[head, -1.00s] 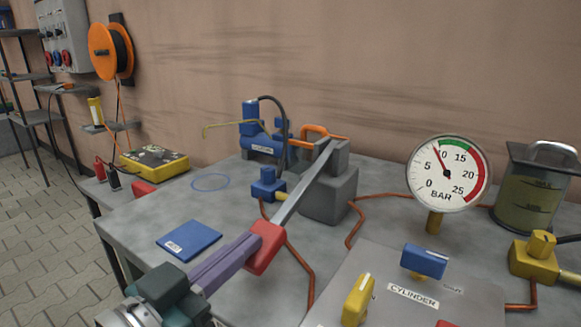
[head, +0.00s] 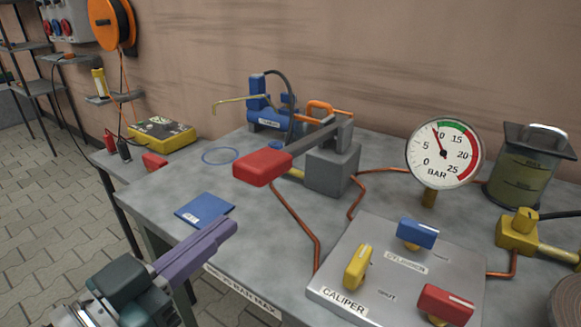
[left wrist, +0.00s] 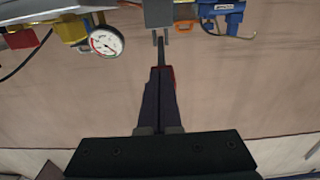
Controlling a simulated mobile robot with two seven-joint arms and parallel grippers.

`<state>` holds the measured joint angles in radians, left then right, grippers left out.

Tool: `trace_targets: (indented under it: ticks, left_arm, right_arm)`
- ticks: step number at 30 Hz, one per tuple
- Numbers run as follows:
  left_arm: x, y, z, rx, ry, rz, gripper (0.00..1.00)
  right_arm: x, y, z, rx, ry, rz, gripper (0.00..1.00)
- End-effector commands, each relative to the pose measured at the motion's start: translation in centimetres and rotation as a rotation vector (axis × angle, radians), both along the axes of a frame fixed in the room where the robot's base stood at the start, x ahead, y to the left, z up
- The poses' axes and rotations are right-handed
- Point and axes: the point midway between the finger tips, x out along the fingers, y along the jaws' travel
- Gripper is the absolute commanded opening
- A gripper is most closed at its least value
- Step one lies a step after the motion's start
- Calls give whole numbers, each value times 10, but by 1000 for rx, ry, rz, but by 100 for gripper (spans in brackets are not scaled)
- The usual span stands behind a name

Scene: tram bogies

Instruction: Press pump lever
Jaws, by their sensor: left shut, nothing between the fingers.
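The pump lever has a red grip (head: 262,167) on a grey bar that runs to the grey pump block (head: 333,168) on the bench. The lever is raised, with its grip above the bench top. My left gripper (head: 230,226), with purple fingers, is shut and empty. It appears below and left of the grip in the head view, apart from it. In the left wrist view my left gripper (left wrist: 160,72) points towards the lever, and a little of the red grip (left wrist: 173,76) shows behind the fingers. The gauge (head: 444,161) has its needle near 10 bar. My right gripper is not in view.
A valve panel (head: 385,297) with yellow, blue and red handles lies at the front right. Copper pipes (head: 298,222) cross the bench. A blue booklet (head: 205,210) lies near the left edge. A reservoir (head: 527,170) stands at the right and a blue pump unit (head: 262,108) behind.

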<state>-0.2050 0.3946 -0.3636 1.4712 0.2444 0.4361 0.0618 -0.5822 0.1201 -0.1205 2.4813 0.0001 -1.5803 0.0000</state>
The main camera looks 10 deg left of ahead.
Motion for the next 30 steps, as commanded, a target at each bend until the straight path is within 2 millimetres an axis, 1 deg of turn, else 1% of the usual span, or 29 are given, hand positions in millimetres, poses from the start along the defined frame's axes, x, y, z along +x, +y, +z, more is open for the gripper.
trace_targets:
  ticks: [1,3,6,9,13,30]
  left_arm:
    - [-11,4,-1,1,4,0,0]
    - [-22,8,-1,1,1,0,0]
    - [-33,12,-2,0,-1,0,0]
    - [-39,15,-2,0,-4,0,0]
    - [-42,16,-2,-1,-5,0,0]
    - [-42,15,-1,-1,-6,0,0]
  right_arm:
    - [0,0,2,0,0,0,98]
    - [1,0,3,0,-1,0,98]
    - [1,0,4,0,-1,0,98]
    - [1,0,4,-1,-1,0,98]
    - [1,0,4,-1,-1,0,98]
    - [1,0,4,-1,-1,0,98]
